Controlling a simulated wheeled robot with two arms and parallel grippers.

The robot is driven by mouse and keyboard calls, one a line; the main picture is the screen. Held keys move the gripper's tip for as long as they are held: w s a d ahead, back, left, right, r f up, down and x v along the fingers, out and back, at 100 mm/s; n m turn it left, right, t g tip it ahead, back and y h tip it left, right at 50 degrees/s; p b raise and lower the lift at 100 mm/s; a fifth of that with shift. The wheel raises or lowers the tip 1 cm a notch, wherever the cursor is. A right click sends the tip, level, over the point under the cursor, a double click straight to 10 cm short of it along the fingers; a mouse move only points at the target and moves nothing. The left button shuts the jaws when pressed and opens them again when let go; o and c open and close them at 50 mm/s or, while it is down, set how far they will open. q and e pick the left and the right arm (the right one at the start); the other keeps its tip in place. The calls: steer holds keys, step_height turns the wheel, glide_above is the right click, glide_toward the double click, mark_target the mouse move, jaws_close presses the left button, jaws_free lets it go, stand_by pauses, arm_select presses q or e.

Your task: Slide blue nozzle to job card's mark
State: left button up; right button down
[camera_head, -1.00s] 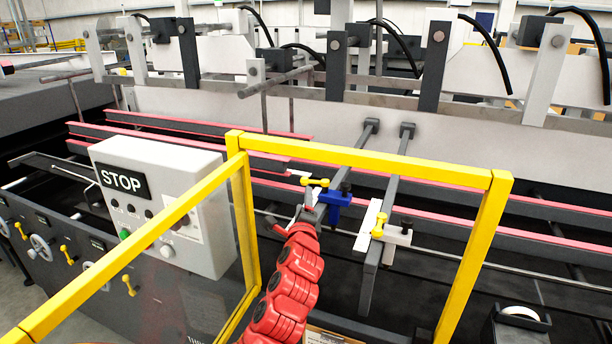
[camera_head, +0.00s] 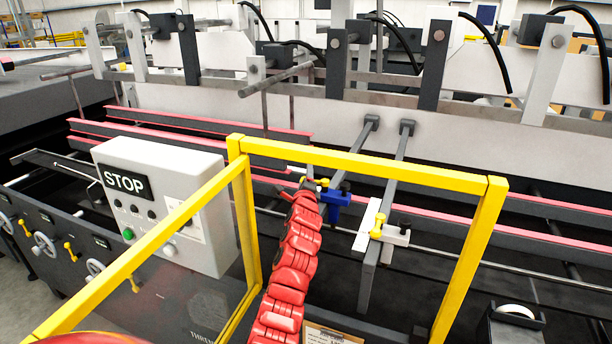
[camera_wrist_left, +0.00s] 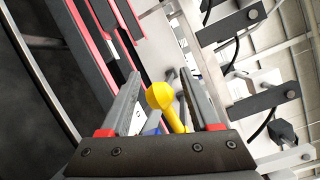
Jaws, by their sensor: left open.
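The blue nozzle (camera_head: 335,197) sits on the left of two dark bars (camera_head: 345,172) behind the yellow frame. A yellow knob (camera_head: 322,183) is beside it. My left gripper (camera_head: 309,183) is at the knob, largely hidden by its own red arm. In the left wrist view, the left gripper (camera_wrist_left: 158,82) is open, with the yellow knob (camera_wrist_left: 162,97) between its fingers; I cannot tell whether they touch. A bit of the blue nozzle (camera_wrist_left: 153,130) shows below the knob. A clipboard with paper (camera_head: 325,336) is at the bottom edge; its writing is unreadable. My right gripper is out of view.
A yellow guard frame (camera_head: 365,163) surrounds my left arm's reach. A white nozzle (camera_head: 397,236) with a yellow knob is on the right bar. The STOP control box (camera_head: 160,200) stands left. A tape roll (camera_head: 517,312) is at lower right.

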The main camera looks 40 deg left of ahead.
arm_select(q)
steer(key=shift+w+a, duration=0.15)
steer(key=shift+w, duration=0.2)
jaws_close()
stand_by(1.3)
